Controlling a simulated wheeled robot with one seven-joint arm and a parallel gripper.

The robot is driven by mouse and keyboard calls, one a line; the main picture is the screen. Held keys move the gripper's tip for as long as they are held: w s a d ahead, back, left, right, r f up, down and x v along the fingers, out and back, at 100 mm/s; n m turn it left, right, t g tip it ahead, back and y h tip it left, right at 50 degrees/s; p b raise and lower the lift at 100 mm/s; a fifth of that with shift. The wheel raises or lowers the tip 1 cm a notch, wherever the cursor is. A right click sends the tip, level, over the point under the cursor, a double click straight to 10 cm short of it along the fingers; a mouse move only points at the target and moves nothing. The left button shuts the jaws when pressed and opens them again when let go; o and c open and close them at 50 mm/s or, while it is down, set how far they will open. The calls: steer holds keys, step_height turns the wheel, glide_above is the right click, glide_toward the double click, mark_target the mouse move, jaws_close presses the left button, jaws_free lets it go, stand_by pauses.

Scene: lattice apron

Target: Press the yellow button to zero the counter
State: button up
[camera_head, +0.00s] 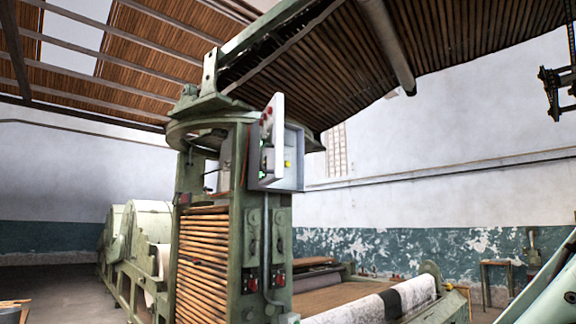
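A small yellow button (287,164) shows on the grey control box (294,145) mounted on the upper part of the green machine column. The box's door (271,125) stands swung open on its left side and carries red and green parts near its edge. The button is partly visible to the right of the door and is too small to show its state. I cannot make out a counter display. I see no gripper that I can be sure of in this view.
The green machine frame (236,240) stands below the box, with stacked wooden slats (203,250) on its left side. A slatted apron (330,70) slopes overhead. A long roller bed (345,298) extends right. A dark chained fitting (557,85) hangs at the right edge.

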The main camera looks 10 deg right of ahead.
steer(key=shift+c, duration=0.3)
jaws_close()
